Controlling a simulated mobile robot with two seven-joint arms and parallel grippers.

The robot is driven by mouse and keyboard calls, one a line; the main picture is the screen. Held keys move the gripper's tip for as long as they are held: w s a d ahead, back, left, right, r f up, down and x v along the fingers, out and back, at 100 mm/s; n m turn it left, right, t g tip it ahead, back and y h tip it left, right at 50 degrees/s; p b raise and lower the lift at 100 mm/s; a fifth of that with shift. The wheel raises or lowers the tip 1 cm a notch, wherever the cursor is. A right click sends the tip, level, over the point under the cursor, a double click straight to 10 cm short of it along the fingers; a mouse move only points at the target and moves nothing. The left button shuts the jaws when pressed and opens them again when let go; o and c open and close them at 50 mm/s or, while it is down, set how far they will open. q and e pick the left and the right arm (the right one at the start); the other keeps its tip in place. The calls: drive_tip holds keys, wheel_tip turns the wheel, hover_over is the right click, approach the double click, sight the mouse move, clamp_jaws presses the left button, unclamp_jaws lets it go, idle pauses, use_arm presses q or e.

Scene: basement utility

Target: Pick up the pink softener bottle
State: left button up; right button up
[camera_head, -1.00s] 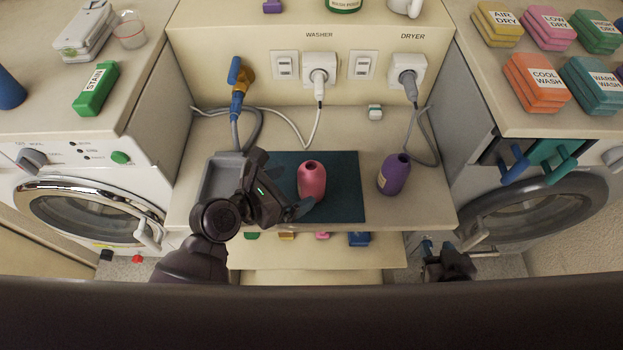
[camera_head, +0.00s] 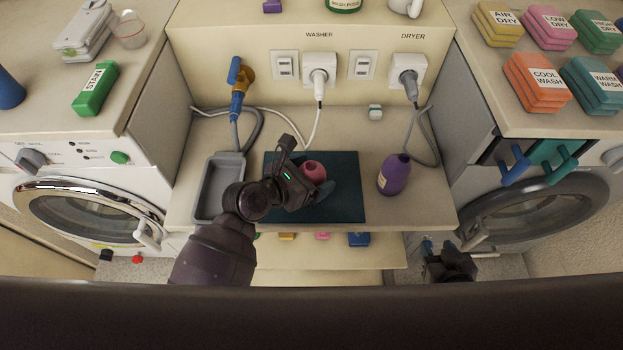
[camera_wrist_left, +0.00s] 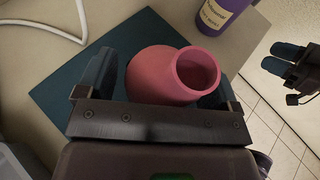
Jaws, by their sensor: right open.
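The pink softener bottle (camera_head: 314,171) stands on the dark teal mat (camera_head: 348,208), partly hidden behind my left gripper (camera_head: 328,184). In the left wrist view the bottle (camera_wrist_left: 172,75), with its round open mouth, sits between the two fingers of my left gripper (camera_wrist_left: 165,82). A small gap shows between the left finger and the bottle, so the gripper looks open around it. My right gripper (camera_head: 428,246) is open and empty below the counter's front edge, right of the middle. It also shows at the right edge of the left wrist view (camera_wrist_left: 287,60).
A purple bottle (camera_head: 394,174) stands right of the mat. A grey tray (camera_head: 206,190) lies left of it, near my left arm. Cables and a blue-handled tap (camera_head: 237,75) are at the back. The counter between mat and purple bottle is clear.

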use_arm(q)
drive_tip(key=c, duration=0.9)
